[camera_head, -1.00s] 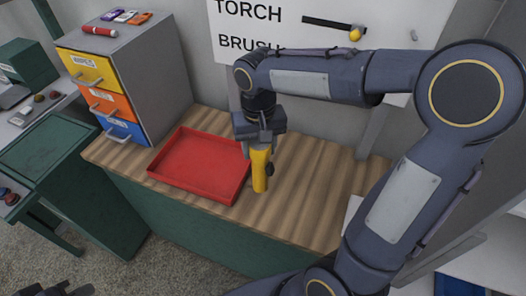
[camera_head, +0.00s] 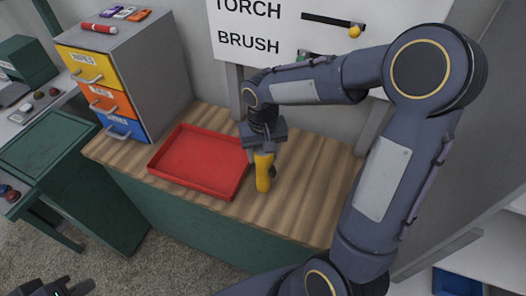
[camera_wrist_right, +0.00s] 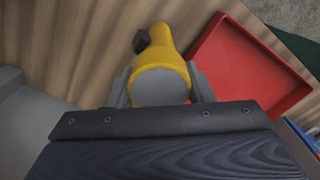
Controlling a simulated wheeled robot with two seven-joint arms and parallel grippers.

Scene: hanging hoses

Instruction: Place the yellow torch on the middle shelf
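The yellow torch (camera_head: 263,174) is in my right gripper (camera_head: 262,150), just right of the red tray on the wooden bench. In the right wrist view the torch (camera_wrist_right: 160,70) sits between the two fingers of the gripper (camera_wrist_right: 160,88), which are shut on it. Its lower end hangs down over the bench; whether it touches the wood I cannot tell. My left gripper (camera_head: 58,290) shows only in part at the bottom left edge, and its fingers are not clear. The middle shelf cannot be made out for certain; part of a white shelf unit (camera_head: 455,250) shows at the lower right.
The red tray (camera_head: 200,191) lies empty on the wooden bench (camera_head: 300,215). A drawer cabinet (camera_head: 160,75) with yellow, orange and blue drawers stands at the left. A board (camera_head: 285,20) reads TORCH and BRUSH behind my right arm. A blue bin (camera_head: 458,283) sits low at right.

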